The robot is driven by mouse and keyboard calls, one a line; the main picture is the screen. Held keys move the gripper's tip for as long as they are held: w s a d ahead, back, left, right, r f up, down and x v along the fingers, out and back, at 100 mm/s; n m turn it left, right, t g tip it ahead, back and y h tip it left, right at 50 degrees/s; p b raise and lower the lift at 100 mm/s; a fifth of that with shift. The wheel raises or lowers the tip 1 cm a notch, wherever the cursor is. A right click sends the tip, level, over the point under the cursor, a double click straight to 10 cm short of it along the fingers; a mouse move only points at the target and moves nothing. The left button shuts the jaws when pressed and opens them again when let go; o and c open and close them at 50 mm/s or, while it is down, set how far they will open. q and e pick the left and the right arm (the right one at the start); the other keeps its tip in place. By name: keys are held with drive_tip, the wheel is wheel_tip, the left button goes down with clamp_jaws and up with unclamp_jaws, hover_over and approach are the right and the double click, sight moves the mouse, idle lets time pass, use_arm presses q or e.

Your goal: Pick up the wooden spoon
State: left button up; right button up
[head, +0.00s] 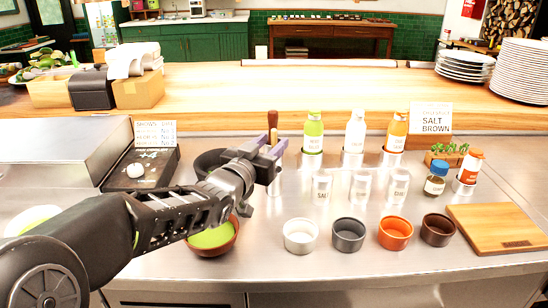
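A reddish-brown wooden handle (272,119) stands upright just beyond my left gripper. It may be the wooden spoon's handle, but its lower end is hidden behind the gripper, so I cannot tell. My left gripper (270,147) reaches in from the left over the steel counter, its fingertips pointing away and slightly up. The fingers look apart, and I see nothing clearly held between them. A paler handle tip shows close to the fingertips. Whatever holds these utensils is mostly hidden by the gripper. My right gripper is out of view.
A dark pan (210,160) and a bowl of green contents (213,238) lie behind and below my arm. Small bowls (348,234), labelled shakers (360,187) and bottles (355,131) stand to the right. A cutting board (497,228) lies at far right.

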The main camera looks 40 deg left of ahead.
use_arm(q)
drive_tip(key=shift+w, duration=0.1)
drive_tip(key=w, duration=0.2)
drive_tip(key=w+a, duration=0.1)
drive_tip(key=w, duration=0.1)
drive_tip(key=shift+w+p, duration=0.35)
drive_tip(key=shift+w, duration=0.05)
drive_tip(key=shift+c, duration=0.5)
clamp_jaws()
idle(0.4)
